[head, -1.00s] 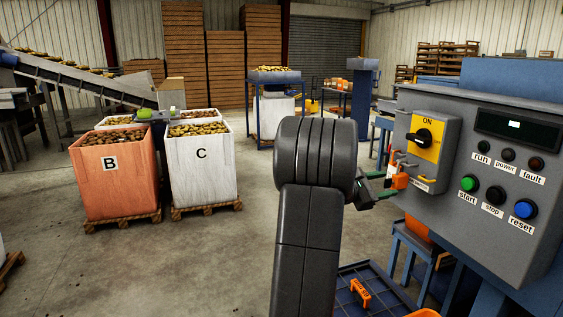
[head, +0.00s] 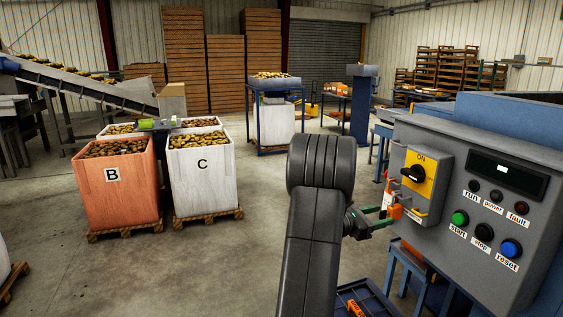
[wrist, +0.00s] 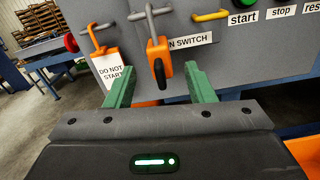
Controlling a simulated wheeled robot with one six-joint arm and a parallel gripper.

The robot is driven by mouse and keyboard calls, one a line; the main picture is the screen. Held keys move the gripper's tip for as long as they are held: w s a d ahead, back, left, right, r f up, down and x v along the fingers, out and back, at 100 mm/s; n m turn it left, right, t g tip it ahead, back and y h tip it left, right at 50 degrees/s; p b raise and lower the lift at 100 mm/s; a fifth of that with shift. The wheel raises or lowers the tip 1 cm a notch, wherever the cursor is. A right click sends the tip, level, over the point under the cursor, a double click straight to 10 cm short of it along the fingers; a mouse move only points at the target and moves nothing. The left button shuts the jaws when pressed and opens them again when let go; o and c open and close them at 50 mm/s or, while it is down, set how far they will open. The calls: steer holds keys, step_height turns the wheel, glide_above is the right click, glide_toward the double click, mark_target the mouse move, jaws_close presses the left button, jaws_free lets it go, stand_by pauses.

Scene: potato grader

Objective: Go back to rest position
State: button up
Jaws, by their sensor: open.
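My gripper (head: 384,217) is at the lower left of the grey control panel (head: 432,205), with its green fingers pointing at it. In the wrist view my gripper (wrist: 160,84) has its two green fingers wide apart. An orange padlock (wrist: 164,72) hangs from a grey shackle on the panel and appears in the gap between the fingers; I cannot tell how deep it sits there.
The yellow ON switch plate (head: 421,180) and the start button (head: 460,218) are close to my gripper. A blue crate (head: 372,295) is below my arm. Potato boxes B (head: 112,200) and C (head: 203,185) stand left, with clear floor between them and my arm.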

steer(key=shift+n+p, duration=0.6)
steer(key=shift+p, duration=0.3)
